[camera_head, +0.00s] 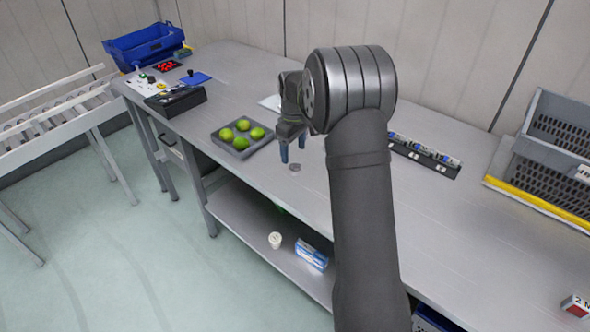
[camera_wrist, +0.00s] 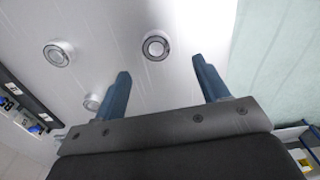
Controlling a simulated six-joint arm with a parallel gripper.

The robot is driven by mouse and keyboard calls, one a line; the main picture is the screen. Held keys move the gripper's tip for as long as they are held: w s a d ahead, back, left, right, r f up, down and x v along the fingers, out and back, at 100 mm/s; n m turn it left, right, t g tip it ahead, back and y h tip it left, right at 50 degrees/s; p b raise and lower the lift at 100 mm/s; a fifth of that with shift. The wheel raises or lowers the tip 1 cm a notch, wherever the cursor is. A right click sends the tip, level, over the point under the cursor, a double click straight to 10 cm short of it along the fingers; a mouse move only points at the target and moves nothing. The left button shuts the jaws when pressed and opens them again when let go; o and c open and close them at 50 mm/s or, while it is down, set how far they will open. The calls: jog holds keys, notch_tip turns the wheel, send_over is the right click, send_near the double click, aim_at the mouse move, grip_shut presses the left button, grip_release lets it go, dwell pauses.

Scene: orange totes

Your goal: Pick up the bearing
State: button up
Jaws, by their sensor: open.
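My gripper (camera_head: 293,152) hangs over the grey workbench with its two blue fingers apart and nothing between them. In the wrist view, a round metal ring that looks like a bearing (camera_wrist: 156,46) lies on the bench just beyond the gap between the fingertips (camera_wrist: 161,66). A second similar ring (camera_wrist: 59,53) lies to its left, and a third (camera_wrist: 92,102) lies near the left finger. In the head view, one small grey disc (camera_head: 295,168) shows just below the fingertips. My arm may hide the others there.
A dark tray (camera_head: 228,151) of green fruit stands left of my gripper. A black rack (camera_head: 425,156) with blue-and-white items lies to the right, behind my arm. A grey crate (camera_head: 555,130) stands at far right. The bench's front edge (camera_head: 265,190) is close to the disc.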

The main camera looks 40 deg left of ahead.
aim_at(295, 167)
jog(key=shift+w+d+f, duration=0.1)
jog(key=shift+w+f, duration=0.05)
jog(key=shift+f, duration=1.5)
jog(key=shift+w+f, duration=0.1)
jog(key=shift+f, duration=1.55)
jog(key=c, duration=1.1)
jog(key=shift+r, duration=0.15)
